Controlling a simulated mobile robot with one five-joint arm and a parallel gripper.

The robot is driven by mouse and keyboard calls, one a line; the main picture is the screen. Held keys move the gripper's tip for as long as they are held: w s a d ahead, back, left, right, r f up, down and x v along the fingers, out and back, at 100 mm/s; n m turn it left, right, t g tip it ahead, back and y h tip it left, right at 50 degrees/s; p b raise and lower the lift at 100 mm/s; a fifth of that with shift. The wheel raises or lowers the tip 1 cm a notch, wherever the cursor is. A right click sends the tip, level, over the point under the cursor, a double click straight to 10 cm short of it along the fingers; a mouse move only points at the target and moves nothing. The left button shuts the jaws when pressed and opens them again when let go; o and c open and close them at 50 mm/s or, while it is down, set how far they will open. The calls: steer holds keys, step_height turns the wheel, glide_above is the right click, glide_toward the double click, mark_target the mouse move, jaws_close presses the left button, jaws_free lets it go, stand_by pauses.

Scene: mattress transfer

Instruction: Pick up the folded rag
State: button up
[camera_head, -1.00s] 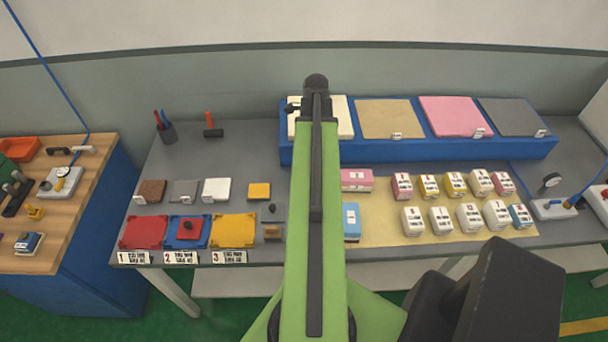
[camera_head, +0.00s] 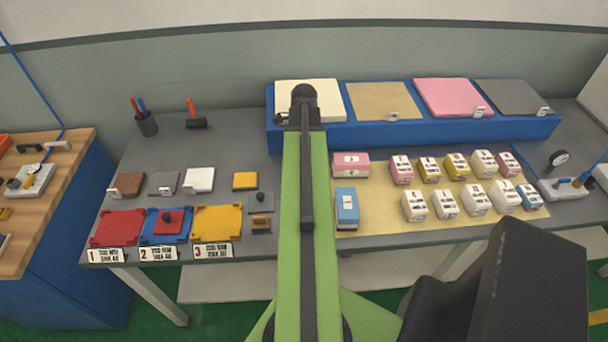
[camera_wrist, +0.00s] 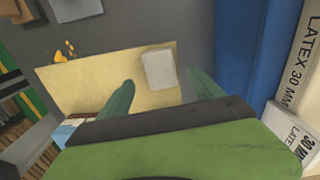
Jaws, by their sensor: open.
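A pale grey, textured block that looks like the folded rag (camera_wrist: 160,68) lies on the beige mat (camera_wrist: 105,80) in the wrist view, near the mat's edge. In the head view my arm appears to hide it. My gripper (camera_wrist: 161,92) is open, with one green finger on either side of the block in the picture. In the head view my arm's dark end (camera_head: 303,95) shows in front of the blue platform.
The blue platform (camera_head: 430,131) bears several foam sheets along the back; its wall (camera_wrist: 235,50) is close to my gripper on the right. Several labelled blocks stand on the mat. Left of my arm are red, blue and yellow trays (camera_head: 118,228) and small samples.

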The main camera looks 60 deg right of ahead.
step_height(320, 180, down, 5)
steer(key=b, duration=0.4)
steer(key=shift+f+b, duration=0.15)
steer(key=shift+b, duration=0.25)
steer(key=shift+r, duration=0.2)
steer(key=shift+c, duration=0.3)
steer(key=c, duration=1.3)
step_height(320, 180, up, 5)
steer(key=p, duration=0.5)
steer(key=shift+w+f, duration=0.1)
steer(key=shift+c, duration=0.2)
steer(key=s+d+r+p, duration=0.2)
steer(key=s, duration=0.1)
steer(key=s+d+r+p, duration=0.2)
steer(key=s, duration=0.1)
steer(key=s+d+r+p, duration=0.2)
steer(key=s, duration=0.1)
steer(key=shift+d, duration=0.2)
steer(key=shift+s+d+r, duration=0.1)
steer(key=shift+s+d, duration=0.1)
steer(key=shift+s, duration=0.1)
